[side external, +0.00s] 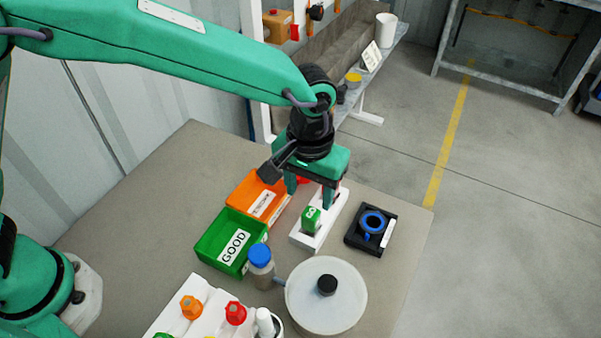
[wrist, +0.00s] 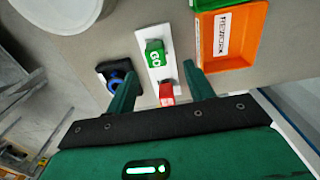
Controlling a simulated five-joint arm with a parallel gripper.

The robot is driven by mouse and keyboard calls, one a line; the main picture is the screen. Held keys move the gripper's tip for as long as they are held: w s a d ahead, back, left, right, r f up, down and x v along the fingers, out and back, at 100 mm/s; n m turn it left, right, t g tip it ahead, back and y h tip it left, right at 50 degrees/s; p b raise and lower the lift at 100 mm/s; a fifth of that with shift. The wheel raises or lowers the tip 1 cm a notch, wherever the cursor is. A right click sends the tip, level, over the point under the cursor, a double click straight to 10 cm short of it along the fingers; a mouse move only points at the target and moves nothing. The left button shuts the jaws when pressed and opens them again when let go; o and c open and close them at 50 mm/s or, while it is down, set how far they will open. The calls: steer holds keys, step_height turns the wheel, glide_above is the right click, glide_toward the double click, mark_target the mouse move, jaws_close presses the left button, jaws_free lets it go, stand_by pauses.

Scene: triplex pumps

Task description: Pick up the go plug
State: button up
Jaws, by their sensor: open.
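The green go plug (side external: 311,218), marked GO, stands in a white holder (side external: 302,241) on the table. It also shows in the wrist view (wrist: 155,54), near the far end of the holder (wrist: 143,32). A red plug (wrist: 166,95) sits at the other end of the same holder. My gripper (side external: 309,196) is open, pointing down above the holder, with nothing between its fingers. In the wrist view, the fingers of my gripper (wrist: 160,70) lie on either side of the holder, with the go plug just beyond the line of their tips.
An orange bin (side external: 244,185) and a green GOOD bin (side external: 206,240) stand left of the holder. A black tray with a blue ring (side external: 372,222) is on the right. A blue-capped bottle (side external: 260,262) and a round pale container (side external: 335,310) stand in front.

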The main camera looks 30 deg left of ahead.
mark_target(311, 212)
steer(key=shift+d+f, duration=0.3)
steer(key=shift+s+f, duration=0.1)
steer(key=shift+f, duration=3.8)
steer(key=c, duration=1.1)
steer(key=shift+r, duration=0.15)
steer(key=shift+r, duration=0.55)
steer(key=r, duration=0.3)
steer(key=shift+s+d+r, duration=0.1)
steer(key=shift+s, duration=0.15)
steer(key=s+d+r, duration=0.1)
steer(key=s+r, duration=0.1)
steer(key=s, duration=0.1)
steer(key=s+d+r, duration=0.1)
steer(key=s+r, duration=0.1)
steer(key=s, duration=0.2)
steer(key=s+d+r, duration=0.1)
steer(key=s+r, duration=0.1)
steer(key=s, duration=0.1)
steer(key=shift+s+r, duration=0.25)
steer(key=shift+s, duration=0.1)
steer(key=shift+w+d, duration=0.15)
